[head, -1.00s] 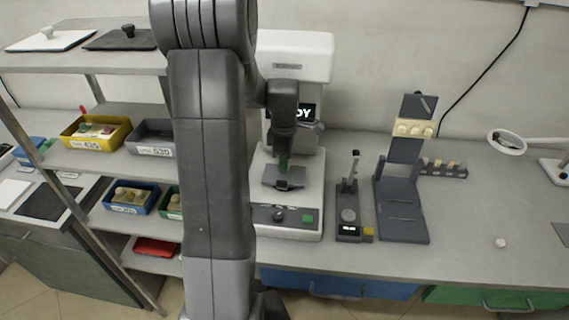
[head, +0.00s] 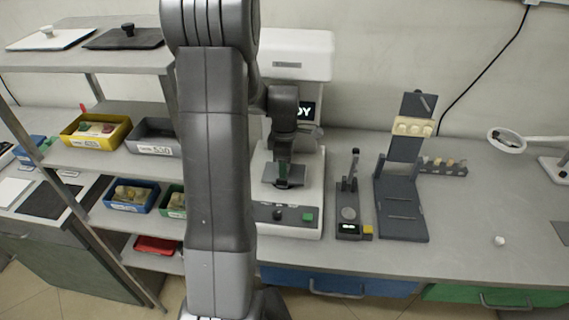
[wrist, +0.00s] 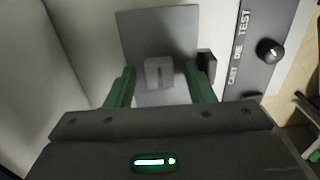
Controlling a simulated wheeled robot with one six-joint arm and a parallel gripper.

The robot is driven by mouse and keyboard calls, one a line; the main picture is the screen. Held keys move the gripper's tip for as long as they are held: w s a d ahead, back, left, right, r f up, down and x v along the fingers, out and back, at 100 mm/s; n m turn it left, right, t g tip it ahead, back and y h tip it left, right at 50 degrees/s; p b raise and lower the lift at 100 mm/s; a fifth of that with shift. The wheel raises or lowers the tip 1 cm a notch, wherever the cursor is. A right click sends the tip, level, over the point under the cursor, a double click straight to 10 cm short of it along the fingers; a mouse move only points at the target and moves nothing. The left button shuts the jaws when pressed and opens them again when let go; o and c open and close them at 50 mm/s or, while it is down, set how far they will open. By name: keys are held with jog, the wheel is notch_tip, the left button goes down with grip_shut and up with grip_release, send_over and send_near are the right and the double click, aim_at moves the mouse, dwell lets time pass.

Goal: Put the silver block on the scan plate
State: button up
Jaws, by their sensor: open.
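The silver block (wrist: 152,74), a small pale grey piece with a dark slot, is on the dark grey scan plate (wrist: 140,28) in the wrist view. My gripper (wrist: 162,82) is open, with one green finger on each side of the block and visible gaps between. In the head view my gripper (head: 283,166) is low over the scan plate (head: 292,183) of the white machine (head: 299,60). The block is too small or hidden to make out there. Whether it lies fully flat cannot be told.
The machine's control panel (wrist: 259,50) with a black knob is right of the plate in the wrist view. A small gauge stand (head: 349,215) and a dark angled stand (head: 402,215) stand to the right. A shelf rack (head: 105,62) with bins is left.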

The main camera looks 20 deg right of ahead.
notch_tip(320, 180, up, 12)
jog(key=shift+r, duration=0.15)
dwell(0.3)
